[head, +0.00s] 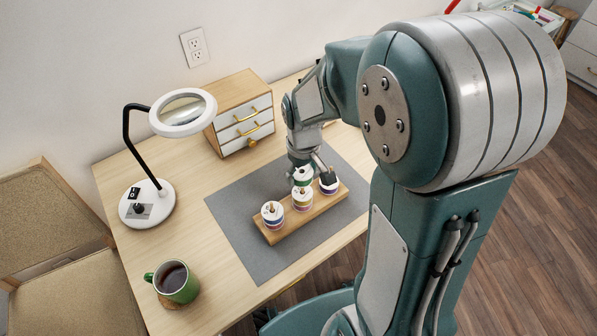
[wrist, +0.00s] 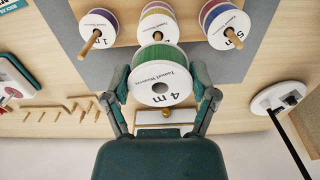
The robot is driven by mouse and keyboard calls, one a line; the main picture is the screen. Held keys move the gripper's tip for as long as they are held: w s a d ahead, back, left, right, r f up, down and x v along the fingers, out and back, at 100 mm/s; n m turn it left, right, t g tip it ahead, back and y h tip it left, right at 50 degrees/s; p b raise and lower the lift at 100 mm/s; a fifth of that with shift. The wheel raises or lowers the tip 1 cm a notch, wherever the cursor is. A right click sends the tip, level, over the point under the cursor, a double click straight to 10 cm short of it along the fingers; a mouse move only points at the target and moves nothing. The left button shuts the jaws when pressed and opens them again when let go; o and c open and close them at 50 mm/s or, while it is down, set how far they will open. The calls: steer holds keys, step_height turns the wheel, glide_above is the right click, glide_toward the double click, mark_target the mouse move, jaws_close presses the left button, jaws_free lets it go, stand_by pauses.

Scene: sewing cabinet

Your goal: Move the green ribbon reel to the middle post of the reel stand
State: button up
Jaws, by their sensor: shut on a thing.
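The green ribbon reel (wrist: 175,56), with a white face marked "4 m", is between the two fingers of my gripper (wrist: 161,82). My gripper is shut on its sides. In the head view the green reel (head: 302,177) is held just above the middle stack of the wooden reel stand (head: 275,237). The middle post (wrist: 157,36) shows its tip beyond the reel's edge in the wrist view, not through the reel's centre hole. The middle stack (head: 302,203) has yellow and purple-pink ribbon. The left stack (head: 272,219) and right stack (head: 329,188) stand on either side.
The stand lies on a grey mat (head: 235,220) on the wooden table. A small drawer cabinet (head: 240,105) stands behind. A magnifier lamp (head: 147,203) and a green mug (head: 178,285) are at the left. A pegged wooden rack (wrist: 62,113) shows in the wrist view.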

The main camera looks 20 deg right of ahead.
steer(key=shift+d, duration=0.15)
steer(key=shift+a, duration=1.25)
steer(key=shift+d, duration=1.25)
steer(key=shift+a, duration=0.15)
steer(key=shift+d, duration=0.75)
steer(key=shift+a, duration=0.15)
steer(key=shift+a, duration=0.4)
steer(key=shift+a, duration=0.15)
steer(key=shift+f, duration=2.35)
